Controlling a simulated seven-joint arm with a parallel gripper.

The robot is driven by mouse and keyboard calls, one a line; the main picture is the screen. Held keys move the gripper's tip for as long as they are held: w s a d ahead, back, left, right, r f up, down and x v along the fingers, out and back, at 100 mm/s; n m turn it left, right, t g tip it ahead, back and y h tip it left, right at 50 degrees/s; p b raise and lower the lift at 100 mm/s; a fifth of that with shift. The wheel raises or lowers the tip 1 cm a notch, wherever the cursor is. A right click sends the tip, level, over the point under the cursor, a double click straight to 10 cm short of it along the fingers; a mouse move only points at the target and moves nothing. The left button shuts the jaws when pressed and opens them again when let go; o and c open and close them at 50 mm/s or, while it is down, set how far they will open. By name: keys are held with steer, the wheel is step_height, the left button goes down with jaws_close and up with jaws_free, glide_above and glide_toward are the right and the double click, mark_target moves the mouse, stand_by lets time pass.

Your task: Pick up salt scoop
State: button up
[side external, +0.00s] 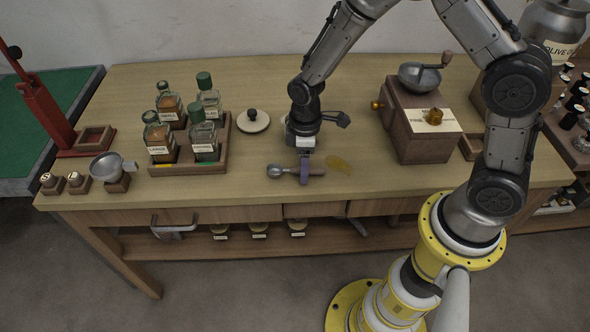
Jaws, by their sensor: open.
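The salt scoop (274,171) lies near the front edge of the wooden table, its round metal bowl to the left and its handle running right. My gripper (304,175) points down over the handle, with its fingers at the handle just right of the bowl. The jaws are open. The near finger hides part of the handle, and I cannot tell whether either finger touches it.
A wooden rack (219,163) of green-capped jars stands to the left. A pale lid (253,121) with a dark knob lies behind the scoop. A wooden grinder (421,144) stands to the right.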

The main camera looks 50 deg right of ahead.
jaws_close()
stand_by(1.4)
